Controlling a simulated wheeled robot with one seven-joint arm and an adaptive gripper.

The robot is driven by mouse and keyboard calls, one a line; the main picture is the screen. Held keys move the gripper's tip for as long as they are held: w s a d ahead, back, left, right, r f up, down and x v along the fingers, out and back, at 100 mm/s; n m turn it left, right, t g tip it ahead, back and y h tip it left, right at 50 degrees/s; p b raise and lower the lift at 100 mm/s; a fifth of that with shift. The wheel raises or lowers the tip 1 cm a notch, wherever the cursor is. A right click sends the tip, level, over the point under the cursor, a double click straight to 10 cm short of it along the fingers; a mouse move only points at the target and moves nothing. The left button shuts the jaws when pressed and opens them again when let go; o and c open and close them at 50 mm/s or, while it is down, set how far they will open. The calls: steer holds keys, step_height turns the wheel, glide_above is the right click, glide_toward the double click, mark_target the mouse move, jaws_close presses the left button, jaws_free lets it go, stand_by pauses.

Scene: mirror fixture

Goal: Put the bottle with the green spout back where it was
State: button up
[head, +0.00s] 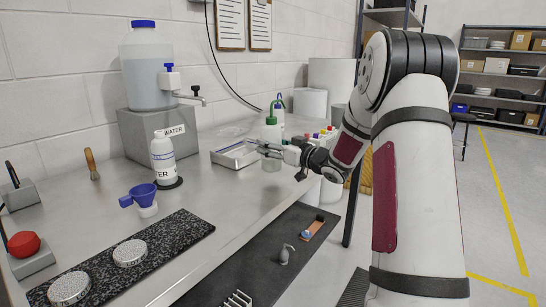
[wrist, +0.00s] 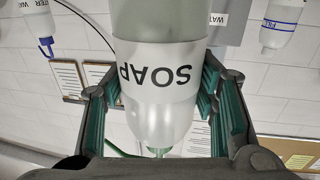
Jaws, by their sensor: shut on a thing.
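The bottle with the green spout (head: 271,133) is in my gripper (head: 268,150), beside the shallow metal tray at the counter's right part. In the wrist view the bottle (wrist: 160,65) fills the middle, with a SOAP label upside down in the picture and its green spout base at the bottom. The teal-padded fingers of my gripper (wrist: 158,95) are on both sides of it. In the head view it looks upright. I cannot tell whether its base touches the counter. Another bottle with a blue top (head: 278,107) stands just behind it, partly hidden.
A WATER bottle (head: 163,157) stands on a black disc left of the metal tray (head: 229,159). A large jug with a tap (head: 147,75) sits on a grey block behind. A blue funnel (head: 142,191) and speckled slab (head: 185,234) are nearer. Colored-capped items (head: 322,136) are at right.

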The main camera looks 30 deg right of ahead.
steer(key=shift+s+d+f+b, duration=0.1)
steer(key=shift+f+b, duration=0.25)
steer(key=shift+f, duration=1.35)
steer(key=shift+f, duration=0.15)
steer(key=o, duration=0.7)
